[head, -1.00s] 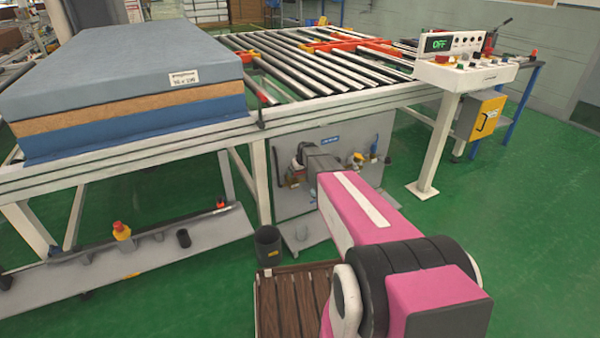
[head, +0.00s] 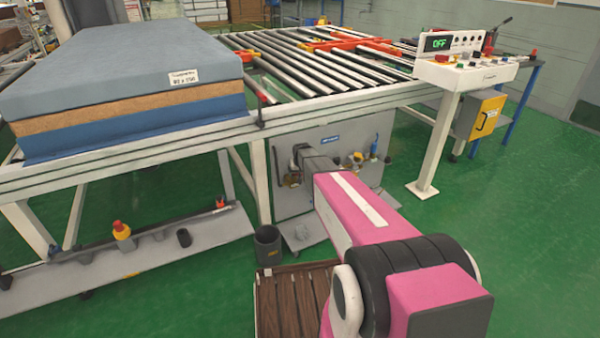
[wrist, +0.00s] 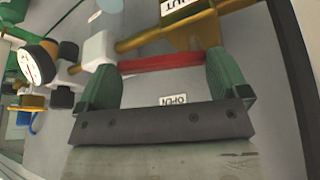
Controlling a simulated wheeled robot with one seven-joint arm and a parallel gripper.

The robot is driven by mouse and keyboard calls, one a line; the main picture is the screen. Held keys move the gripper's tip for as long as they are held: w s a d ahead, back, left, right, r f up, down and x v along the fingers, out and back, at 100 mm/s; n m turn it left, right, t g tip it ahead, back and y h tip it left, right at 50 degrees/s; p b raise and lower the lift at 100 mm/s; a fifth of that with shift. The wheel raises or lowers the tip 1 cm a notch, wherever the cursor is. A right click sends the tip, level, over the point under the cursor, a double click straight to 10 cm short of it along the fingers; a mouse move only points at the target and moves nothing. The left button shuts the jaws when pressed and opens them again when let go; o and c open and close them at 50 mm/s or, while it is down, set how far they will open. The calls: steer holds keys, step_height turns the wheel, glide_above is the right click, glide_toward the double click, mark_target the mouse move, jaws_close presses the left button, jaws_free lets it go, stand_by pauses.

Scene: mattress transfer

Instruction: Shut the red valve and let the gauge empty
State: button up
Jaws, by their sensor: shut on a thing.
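The red valve (wrist: 168,62) shows in the wrist view as a red lever bar beside a brass pipe (wrist: 150,38). My gripper (wrist: 162,70) has its two green fingers at the two ends of this bar and is shut on it. The lever lies nearly along the pipe, at a slight angle. An OPEN label (wrist: 173,100) is below the lever and a partly cut-off SHUT label (wrist: 180,8) is above. The gauge (wrist: 36,64) has a white dial with a red needle at the left; its reading is too small to tell. In the head view my arm hides the lever.
The grey panel (head: 330,136) with the pipework stands under the roller conveyor (head: 320,70). A mattress stack (head: 120,90) lies at the left. A control console (head: 465,72) reads OFF at the right. A dark bin (head: 268,246) and a wooden pallet (head: 290,300) are near my arm.

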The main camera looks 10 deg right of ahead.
mark_target(294, 175)
steer(key=m+h, duration=0.1)
steer(key=m, duration=0.2)
steer(key=s+a+m+g+h, duration=0.1)
steer(key=m, duration=0.2)
steer(key=s+a+m+h, duration=0.1)
steer(key=m, duration=0.3)
steer(key=shift+s+g+h, duration=0.2)
steer(key=shift+g+h, duration=0.1)
steer(key=shift+s+a+m+g+h, duration=0.15)
steer(key=shift+a+m+g, duration=0.2)
steer(key=shift+m, duration=0.65)
steer(key=shift+s+a+m+g+h, duration=0.15)
steer(key=shift+a+m+g, duration=0.15)
steer(key=shift+m, duration=0.7)
steer(key=shift+w, duration=0.1)
steer(key=o, duration=0.9)
steer(key=shift+r, duration=0.15)
steer(key=v, duration=1)
steer(key=shift+a+r, duration=0.2)
steer(key=shift+r, duration=0.05)
